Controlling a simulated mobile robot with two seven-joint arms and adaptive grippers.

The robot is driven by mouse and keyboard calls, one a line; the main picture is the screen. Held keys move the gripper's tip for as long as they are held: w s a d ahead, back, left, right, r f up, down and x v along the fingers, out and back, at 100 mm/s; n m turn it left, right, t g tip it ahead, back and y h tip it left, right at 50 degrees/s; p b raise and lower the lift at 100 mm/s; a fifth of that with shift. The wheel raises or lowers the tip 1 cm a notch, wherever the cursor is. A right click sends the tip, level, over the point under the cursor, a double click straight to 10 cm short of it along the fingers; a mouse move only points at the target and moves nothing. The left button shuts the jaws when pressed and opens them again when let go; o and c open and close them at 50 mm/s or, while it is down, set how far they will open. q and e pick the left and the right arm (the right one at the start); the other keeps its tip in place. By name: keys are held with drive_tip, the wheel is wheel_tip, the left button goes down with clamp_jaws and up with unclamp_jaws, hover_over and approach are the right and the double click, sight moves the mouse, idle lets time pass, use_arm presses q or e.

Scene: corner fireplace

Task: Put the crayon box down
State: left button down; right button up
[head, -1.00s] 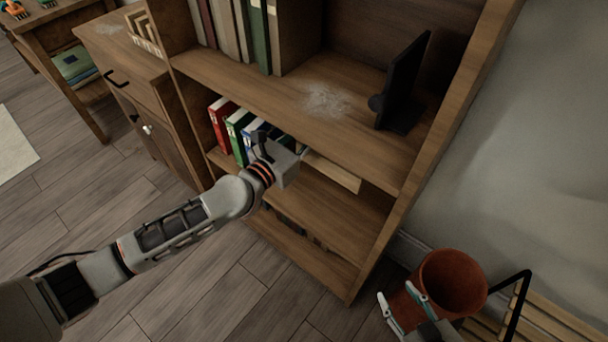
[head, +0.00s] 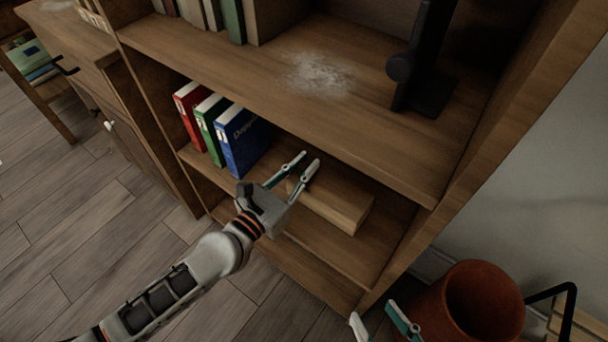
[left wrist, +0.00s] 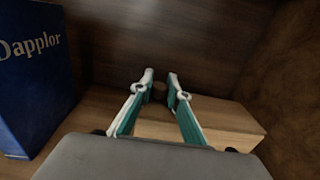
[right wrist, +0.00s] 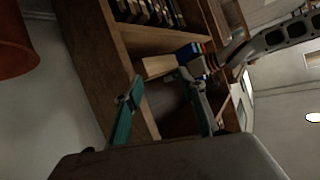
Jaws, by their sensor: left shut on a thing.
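A pale wooden box, taken as the crayon box (head: 335,207), lies on the shelf below the dusty board; it also shows in the left wrist view (left wrist: 225,118) and the right wrist view (right wrist: 160,65). My left gripper (head: 311,158) reaches over it, its fingers pointing into the shelf. In the left wrist view the fingertips (left wrist: 160,80) close on a small brown part; how this joins the box is hard to see. The box's underside is hidden. My right gripper (head: 380,318) is open and empty, low beside the bookcase; its spread fingers show in the right wrist view (right wrist: 161,82).
Red (head: 192,112), green (head: 210,125) and blue (head: 240,138) binders stand left of the box. The upper board (head: 270,85) is close above my left gripper. A black stand (head: 425,80) is on that board. A terracotta pot (head: 470,305) is beside my right gripper.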

use_arm(q)
drive_tip(key=f+b, duration=0.1)
drive_tip(key=f, duration=0.3)
drive_tip(key=shift+s+b, duration=0.2)
drive_tip(key=shift+b, duration=0.2)
drive_tip(key=shift+f, duration=0.25)
drive_tip(key=shift+w+r+b, duration=0.1)
drive_tip(key=shift+b, duration=0.2)
drive_tip(key=shift+w+r, duration=0.1)
drive_tip(key=shift+r, duration=0.2)
use_arm(e)
drive_tip(key=a+m, duration=0.2)
drive_tip(key=s+a+m, duration=0.1)
drive_tip(key=shift+s+a+f+y, duration=0.1)
drive_tip(key=shift+a+f+y, duration=0.1)
drive_tip(key=shift+f+y, duration=0.15)
use_arm(q)
drive_tip(key=shift+f, duration=0.15)
use_arm(e)
drive_tip(key=shift+f, duration=0.1)
use_arm(q)
drive_tip(key=shift+f, duration=0.2)
drive_tip(key=c, duration=2)
unclamp_jaws()
drive_tip(key=shift+o, duration=0.2)
drive_tip(key=shift+r, duration=0.1)
use_arm(e)
drive_tip(key=shift+a+m, duration=0.15)
drive_tip(key=shift+m, duration=0.15)
